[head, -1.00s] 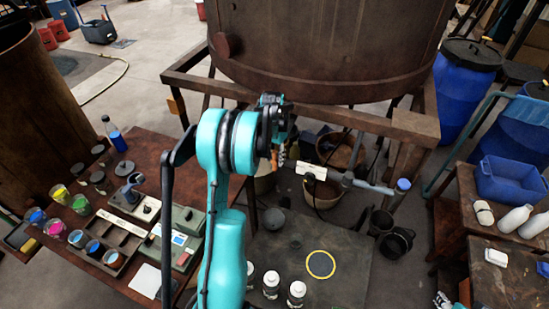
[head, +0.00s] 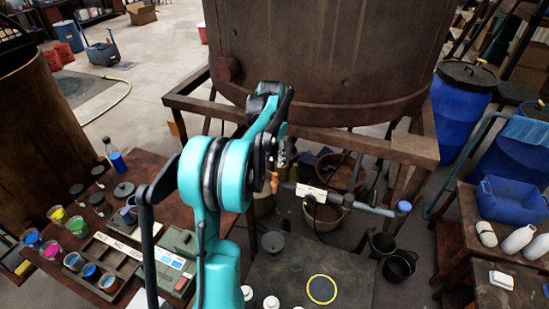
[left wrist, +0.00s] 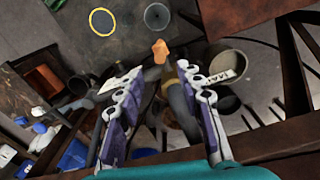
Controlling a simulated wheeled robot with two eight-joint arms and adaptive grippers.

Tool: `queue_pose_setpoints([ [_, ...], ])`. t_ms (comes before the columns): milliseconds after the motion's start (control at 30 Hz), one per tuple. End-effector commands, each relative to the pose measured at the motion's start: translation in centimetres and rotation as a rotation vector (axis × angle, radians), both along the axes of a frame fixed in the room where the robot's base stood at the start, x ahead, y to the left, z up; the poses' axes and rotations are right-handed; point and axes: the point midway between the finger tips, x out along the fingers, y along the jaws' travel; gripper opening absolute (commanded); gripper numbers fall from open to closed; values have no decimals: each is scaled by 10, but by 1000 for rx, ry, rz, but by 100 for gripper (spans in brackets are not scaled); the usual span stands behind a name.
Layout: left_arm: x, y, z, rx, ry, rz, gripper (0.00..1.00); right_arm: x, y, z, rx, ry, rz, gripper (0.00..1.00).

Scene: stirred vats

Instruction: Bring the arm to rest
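My left gripper (left wrist: 159,72) is open in the left wrist view, with its two purple-and-grey fingers spread apart. Nothing is held between them; pipework and a small orange-brown piece (left wrist: 160,52) show beyond the gap. In the head view my teal left arm rises from the bottom, bends near the vat's frame, and hides much of the left gripper (head: 284,155). The gripper is in front of the large brown vat (head: 320,55), by its lower frame beam (head: 350,140). My right gripper is not in view.
A grey pipe with a blue cap (head: 404,207) and a white label (head: 311,191) is close right of the gripper. Below is a dark table with a yellow ring (head: 321,289). A bench with jars (head: 79,227) stands left. Blue barrels (head: 462,100) stand right.

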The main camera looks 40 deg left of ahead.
Motion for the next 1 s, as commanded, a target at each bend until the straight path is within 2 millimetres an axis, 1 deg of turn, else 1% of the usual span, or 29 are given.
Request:
queue_pose_setpoints([
  [300, 0, -2, 0, 1, -2, -1, 37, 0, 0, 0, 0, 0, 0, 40],
  [367, -1, -8, 3, 5, -9, -3, 37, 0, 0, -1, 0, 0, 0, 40],
  [433, -4, -22, 8, 15, -27, -8, 37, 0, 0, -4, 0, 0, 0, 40],
  [467, -6, -31, 11, 21, -38, -12, 37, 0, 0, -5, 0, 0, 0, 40],
  [567, -18, -68, 23, 46, -90, -24, 37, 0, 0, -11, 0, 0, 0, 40],
  [600, -24, -85, 27, 56, -116, -28, 37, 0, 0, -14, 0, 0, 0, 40],
  [733, -50, -138, 34, 81, -206, -45, 37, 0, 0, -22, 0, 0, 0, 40],
  [800, -67, -164, 34, 90, -254, -53, 37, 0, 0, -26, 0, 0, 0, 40],
  [867, -83, -185, 32, 94, -298, -59, 37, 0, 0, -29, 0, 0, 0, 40],
  [900, -93, -198, 29, 95, -328, -65, 37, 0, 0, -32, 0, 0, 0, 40],
  [1000, -121, -229, 17, 93, -400, -77, 37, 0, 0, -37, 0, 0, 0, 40],
])
